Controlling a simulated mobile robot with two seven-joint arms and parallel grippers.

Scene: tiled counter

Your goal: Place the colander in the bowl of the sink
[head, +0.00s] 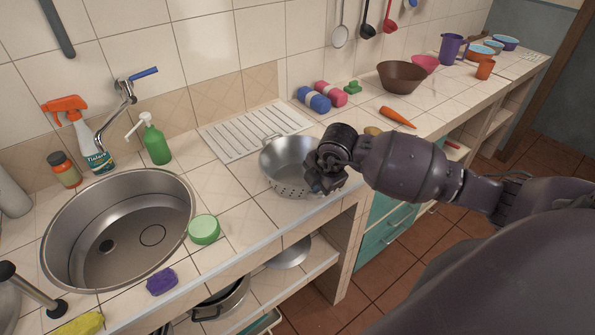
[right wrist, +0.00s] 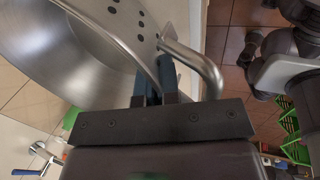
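The colander (head: 285,163) is a silver metal bowl with holes and loop handles, at the counter's front edge, right of the sink. I cannot tell whether its base touches the counter. The sink bowl (head: 120,240) is round steel, set into the counter at the left, and holds nothing. My right gripper (head: 325,175) is at the colander's right side; its fingertips are mostly hidden in the head view. In the right wrist view, the gripper's fingers (right wrist: 156,85) are close together on the colander's (right wrist: 95,45) rim beside a handle (right wrist: 200,62). My left gripper is not in view.
The faucet (head: 115,105), spray bottle (head: 85,135) and green soap bottle (head: 155,143) stand behind the sink. A ribbed drainboard (head: 240,133) lies behind the colander.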

